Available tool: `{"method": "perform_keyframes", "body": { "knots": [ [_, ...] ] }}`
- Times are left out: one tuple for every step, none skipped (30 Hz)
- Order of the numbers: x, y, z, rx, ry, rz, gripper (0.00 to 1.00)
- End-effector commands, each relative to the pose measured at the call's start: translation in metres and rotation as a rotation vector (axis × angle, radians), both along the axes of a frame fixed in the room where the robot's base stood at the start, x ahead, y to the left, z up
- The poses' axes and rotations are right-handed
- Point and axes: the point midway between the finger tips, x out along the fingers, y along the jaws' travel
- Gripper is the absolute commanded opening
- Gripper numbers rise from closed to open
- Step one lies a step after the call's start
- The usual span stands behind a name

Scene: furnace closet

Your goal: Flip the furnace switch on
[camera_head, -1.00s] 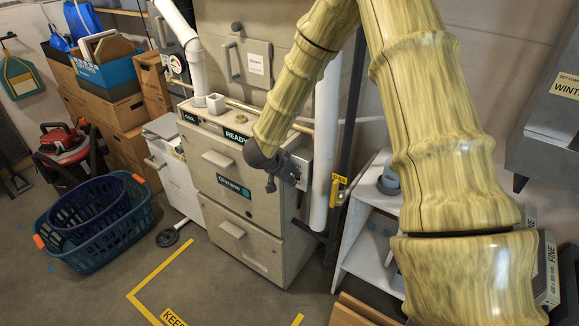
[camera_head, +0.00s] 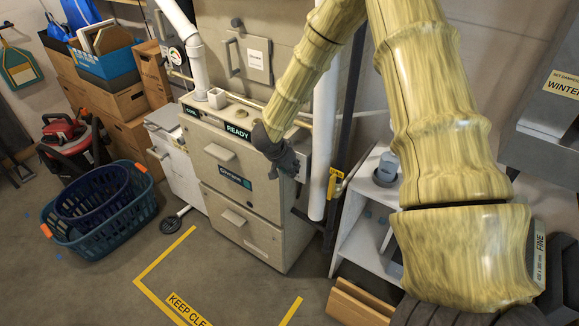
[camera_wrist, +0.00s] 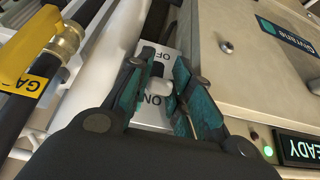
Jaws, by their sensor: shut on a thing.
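The furnace (camera_head: 233,200) is a beige cabinet with a lit READY sign (camera_head: 237,131), at the middle of the head view. In the wrist view, a white switch plate (camera_wrist: 145,116) marked OFF and ON is mounted at the furnace's side. A pale switch knob (camera_wrist: 160,88) lies between the fingers, close to the ON lettering, with a dark slot towards OFF. My gripper (camera_wrist: 160,76) has its teal-padded fingers closed about this knob. In the head view my gripper (camera_head: 286,168) is at the furnace's right front edge and hides the switch.
A white vertical pipe (camera_head: 323,140) and a yellow-handled gas valve (camera_head: 334,182) stand just right of the gripper. A white shelf (camera_head: 358,225) is further right. A laundry basket (camera_head: 100,215) is at left. The floor before the furnace is clear, with yellow marking (camera_head: 150,290).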

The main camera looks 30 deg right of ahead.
Motion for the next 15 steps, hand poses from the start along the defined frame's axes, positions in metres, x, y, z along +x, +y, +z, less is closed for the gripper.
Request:
{"method": "perform_keyframes", "body": {
  "knots": [
    [-0.0001,-0.0005,-0.0001,0.0,0.0,-0.001,0.0],
    [-0.0001,-0.0005,-0.0001,0.0,0.0,-0.001,0.0],
    [-0.0001,-0.0005,0.0,0.0,0.0,-0.001,0.0],
    [-0.0001,-0.0005,0.0,-0.001,0.0,-0.001,0.0],
    [-0.0001,-0.0005,0.0,-0.001,0.0,-0.001,0.0],
    [-0.0001,-0.0006,0.0001,-0.001,0.0,-0.001,0.27],
    [-0.0001,-0.0006,0.0001,-0.001,0.0,-0.001,0.3],
    [-0.0001,-0.0006,0.0002,-0.001,-0.001,-0.001,0.3],
    [-0.0001,-0.0006,0.0002,-0.001,-0.001,-0.001,0.3],
    [0.0,-0.0004,0.0001,-0.001,-0.001,-0.001,0.3],
    [0.0,-0.0005,0.0002,-0.001,-0.001,-0.001,0.3],
    [-0.0001,-0.0004,0.0002,-0.001,-0.001,-0.001,0.3],
    [-0.0001,-0.0004,0.0002,-0.001,0.0,0.0,0.3],
    [-0.0001,-0.0004,0.0002,-0.001,0.0,0.0,0.3],
    [0.0,-0.0003,0.0003,-0.001,0.0,0.0,0.3]
  ]
}}
